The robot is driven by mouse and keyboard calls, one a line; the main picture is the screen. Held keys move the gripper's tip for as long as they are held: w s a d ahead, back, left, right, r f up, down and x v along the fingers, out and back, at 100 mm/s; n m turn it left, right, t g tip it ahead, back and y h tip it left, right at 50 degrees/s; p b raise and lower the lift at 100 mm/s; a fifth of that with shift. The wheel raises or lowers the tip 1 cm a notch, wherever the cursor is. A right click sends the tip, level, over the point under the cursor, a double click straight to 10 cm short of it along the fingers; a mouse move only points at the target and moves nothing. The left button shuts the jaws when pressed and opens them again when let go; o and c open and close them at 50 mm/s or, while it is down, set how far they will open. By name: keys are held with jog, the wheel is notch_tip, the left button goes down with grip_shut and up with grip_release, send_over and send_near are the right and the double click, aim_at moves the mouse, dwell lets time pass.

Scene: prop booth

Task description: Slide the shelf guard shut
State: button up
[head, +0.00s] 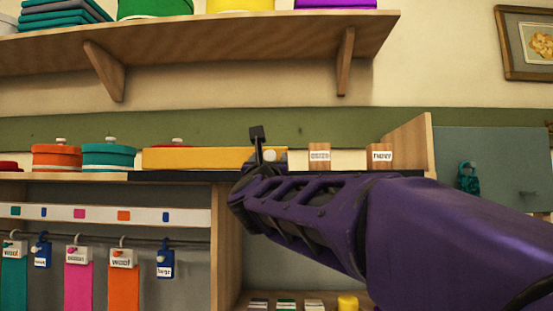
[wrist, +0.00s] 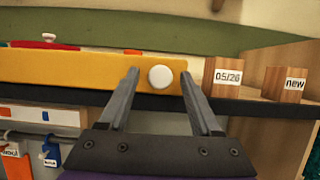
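The shelf guard is a long yellow bar (head: 198,157) along the edge of the middle shelf; it also fills the left of the wrist view (wrist: 60,68). A round white knob (wrist: 160,77) sits near its right end and shows partly in the head view (head: 270,155). My gripper (wrist: 158,72) is open, with one finger to each side of the knob in the wrist view. A gap shows between the knob and each finger. Whether the fingertips reach the guard's face, I cannot tell. In the head view my arm hides part of the gripper (head: 257,135).
Wooden blocks labelled "05/26" (wrist: 223,77) and "new" (wrist: 286,84) stand right of the guard on the dark-edged shelf (wrist: 250,107). Round lidded boxes, orange (head: 57,157) and teal (head: 109,157), stand left. An upper shelf (head: 220,42) overhangs. Tagged cloths hang below left.

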grip_shut()
dwell(1.2)
